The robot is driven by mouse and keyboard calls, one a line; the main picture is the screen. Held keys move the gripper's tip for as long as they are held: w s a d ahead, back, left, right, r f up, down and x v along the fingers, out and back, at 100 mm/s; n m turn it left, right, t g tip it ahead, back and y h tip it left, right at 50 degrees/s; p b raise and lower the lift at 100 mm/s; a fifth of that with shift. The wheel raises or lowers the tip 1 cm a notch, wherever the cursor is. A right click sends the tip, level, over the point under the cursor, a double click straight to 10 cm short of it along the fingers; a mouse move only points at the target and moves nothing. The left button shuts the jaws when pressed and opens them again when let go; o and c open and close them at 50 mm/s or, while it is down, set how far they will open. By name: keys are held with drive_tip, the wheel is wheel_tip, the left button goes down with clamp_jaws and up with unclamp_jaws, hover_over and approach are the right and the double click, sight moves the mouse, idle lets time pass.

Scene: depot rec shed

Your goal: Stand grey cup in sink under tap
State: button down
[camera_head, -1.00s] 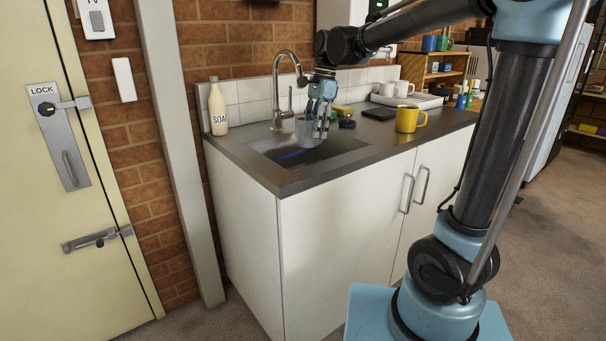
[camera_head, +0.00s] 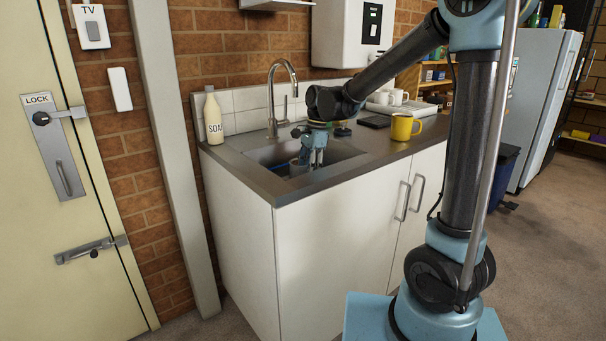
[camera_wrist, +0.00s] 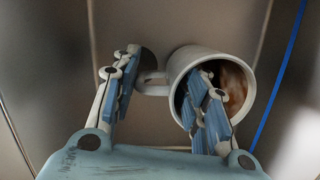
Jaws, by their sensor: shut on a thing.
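The grey cup (camera_head: 296,169) is down inside the sink (camera_head: 262,156), mostly hidden by the sink's front edge and my fingers. My gripper (camera_head: 310,160) points down into the sink and is shut on the cup. In the wrist view the cup (camera_wrist: 190,62) shows its open mouth, with a brown stain inside. One finger of my gripper (camera_wrist: 163,95) is inside the mouth, and the other is outside on the handle side. I cannot tell whether the cup's base touches the sink floor. The tap (camera_head: 271,100) arches over the sink, behind and left of my gripper.
A soap bottle (camera_head: 213,118) stands at the counter's back left corner. A yellow mug (camera_head: 401,127), a dark flat item (camera_head: 375,121) and a white tray (camera_head: 418,109) are to the right. A blue strip (camera_wrist: 281,75) lies along the sink.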

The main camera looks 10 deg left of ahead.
drive_tip(key=shift+w+a+f, duration=0.25)
drive_tip(key=shift+w+a, duration=0.2)
drive_tip(key=shift+a, duration=0.1)
drive_tip(key=shift+w+a+f, duration=0.25)
drive_tip(key=shift+w+a, duration=0.2)
drive_tip(key=shift+a, duration=0.05)
drive_tip(key=shift+f, duration=0.1)
drive_tip(key=c, duration=0.9)
unclamp_jaws()
drive_tip(key=shift+f, duration=0.1)
drive_tip(key=r, duration=0.4)
drive_tip(key=w+d+r, duration=0.1)
drive_tip(key=r, duration=0.7)
drive_tip(key=shift+w+d, duration=0.2)
drive_tip(key=shift+d, duration=0.2)
